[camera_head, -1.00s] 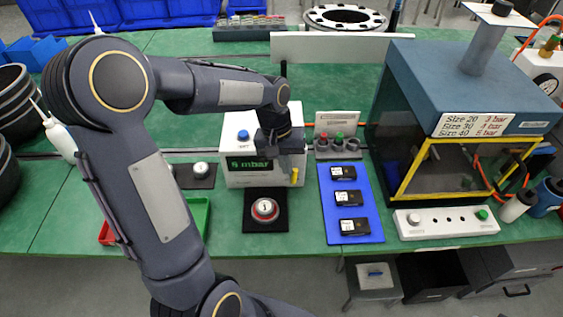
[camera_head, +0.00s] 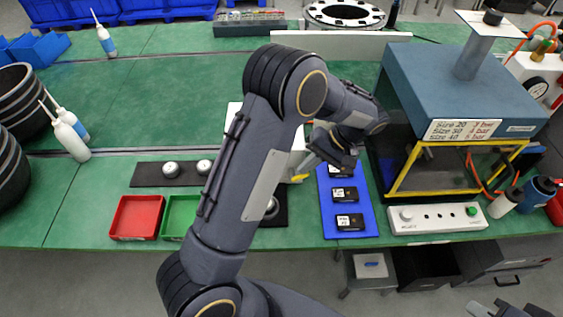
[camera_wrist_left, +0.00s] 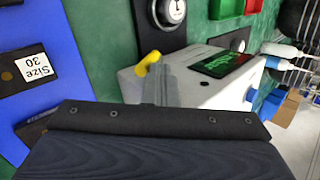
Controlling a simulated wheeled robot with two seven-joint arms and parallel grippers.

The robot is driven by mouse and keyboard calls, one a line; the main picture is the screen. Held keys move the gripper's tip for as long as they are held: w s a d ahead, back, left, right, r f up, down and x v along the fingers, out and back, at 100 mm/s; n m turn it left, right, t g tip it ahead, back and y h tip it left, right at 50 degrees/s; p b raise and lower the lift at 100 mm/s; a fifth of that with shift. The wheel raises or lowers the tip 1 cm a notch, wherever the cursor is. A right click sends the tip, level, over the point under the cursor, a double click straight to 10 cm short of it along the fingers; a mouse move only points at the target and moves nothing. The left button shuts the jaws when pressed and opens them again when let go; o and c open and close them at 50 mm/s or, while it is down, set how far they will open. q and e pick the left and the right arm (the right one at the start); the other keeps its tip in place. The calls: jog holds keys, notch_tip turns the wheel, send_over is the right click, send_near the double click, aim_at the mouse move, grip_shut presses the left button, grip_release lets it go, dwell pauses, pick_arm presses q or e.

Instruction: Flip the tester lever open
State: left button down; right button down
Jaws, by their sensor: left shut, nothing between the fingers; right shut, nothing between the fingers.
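The tester is a white box (camera_head: 298,140) on the green table, mostly hidden behind my left arm in the head view. In the left wrist view the tester (camera_wrist_left: 200,90) shows its dark display (camera_wrist_left: 225,63) with green characters. The lever's yellow end (camera_head: 299,178) sticks out at the box's right front; it also shows in the left wrist view (camera_wrist_left: 148,62). My left gripper (camera_head: 308,168) is shut and empty, close beside the lever end; I cannot tell whether they touch. My right gripper (camera_head: 500,309) is shut, at the bottom right edge, away from the tester.
A blue mat (camera_head: 367,222) with several black labelled blocks lies right of the tester. A glazed test chamber (camera_head: 455,85) and a white control strip (camera_head: 435,217) stand further right. Red (camera_head: 135,217) and green (camera_head: 180,214) trays lie left.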

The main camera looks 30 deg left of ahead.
pick_arm(q)
jog(key=d+f+b, duration=0.1)
jog(key=w+d+f+b, duration=0.1)
jog(key=shift+f, duration=0.3)
jog(key=shift+s+d+f, duration=0.1)
jog(key=shift+f, duration=0.25)
dwell(0.6)
jog(key=shift+r+b, duration=0.15)
jog(key=shift+b, duration=0.15)
jog(key=s+d+r+b, duration=0.1)
jog(key=s+d+r, duration=0.1)
jog(key=s+r, duration=0.4)
jog(key=s+d+r+b, duration=0.2)
jog(key=s+r, duration=0.4)
jog(key=r, duration=0.1)
jog(key=shift+s+d+r, duration=0.3)
jog(key=shift+s+r, duration=0.1)
